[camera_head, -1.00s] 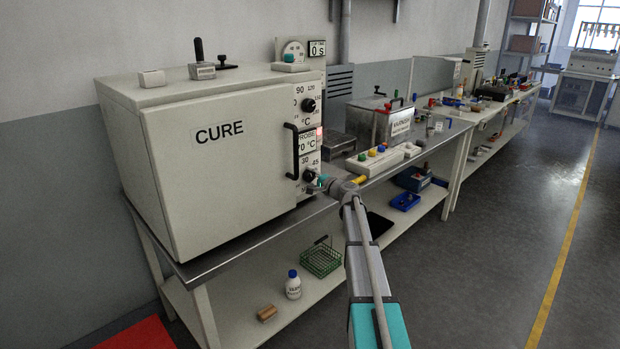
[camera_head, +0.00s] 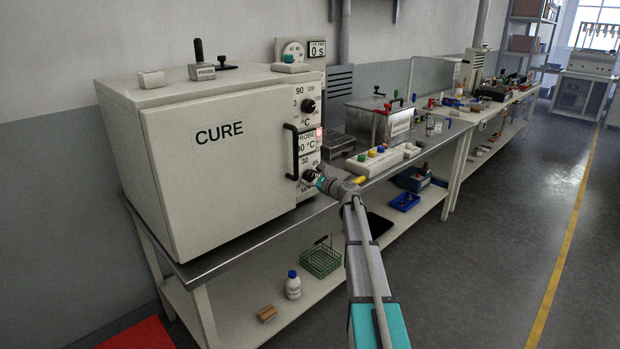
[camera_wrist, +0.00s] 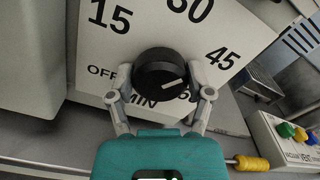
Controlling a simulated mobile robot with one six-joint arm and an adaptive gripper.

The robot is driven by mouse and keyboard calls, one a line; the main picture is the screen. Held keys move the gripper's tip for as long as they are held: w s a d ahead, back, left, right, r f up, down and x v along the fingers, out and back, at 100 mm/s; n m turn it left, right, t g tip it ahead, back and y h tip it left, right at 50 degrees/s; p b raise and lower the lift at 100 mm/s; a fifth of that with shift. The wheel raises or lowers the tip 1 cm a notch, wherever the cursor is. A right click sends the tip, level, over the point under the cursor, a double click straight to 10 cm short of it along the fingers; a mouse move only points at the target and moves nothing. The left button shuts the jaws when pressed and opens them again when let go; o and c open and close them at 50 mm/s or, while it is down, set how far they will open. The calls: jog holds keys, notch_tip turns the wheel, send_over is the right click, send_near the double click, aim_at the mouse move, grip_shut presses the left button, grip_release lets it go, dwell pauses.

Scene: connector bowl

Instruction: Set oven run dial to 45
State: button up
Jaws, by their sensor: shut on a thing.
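The white CURE oven (camera_head: 190,170) stands on the bench in the head view, with its run dial (camera_head: 309,176) low on its right-hand panel. In the wrist view the run dial (camera_wrist: 158,72) is a round black knob with a white pointer line. Marks 15, 30, 45, 60, OFF and MIN surround it; 60 is partly hidden. The line points right and slightly up, roughly towards 45. My gripper (camera_wrist: 160,78) has one finger on each side of the knob and is shut on it. In the head view my gripper (camera_head: 320,181) reaches the panel from the right.
The oven's black door handle (camera_head: 292,152) is just left of the dial. An upper temperature knob (camera_head: 308,105) and a lit display (camera_head: 306,143) are above it. A white button box (camera_head: 375,160) and a yellow-handled tool (camera_wrist: 250,162) lie to the right. The floor at right is clear.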

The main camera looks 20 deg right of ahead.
jog(key=shift+m, duration=1.9)
jog(key=o, duration=1.1)
jog(key=shift+o, duration=0.2)
jog(key=v, duration=1.2)
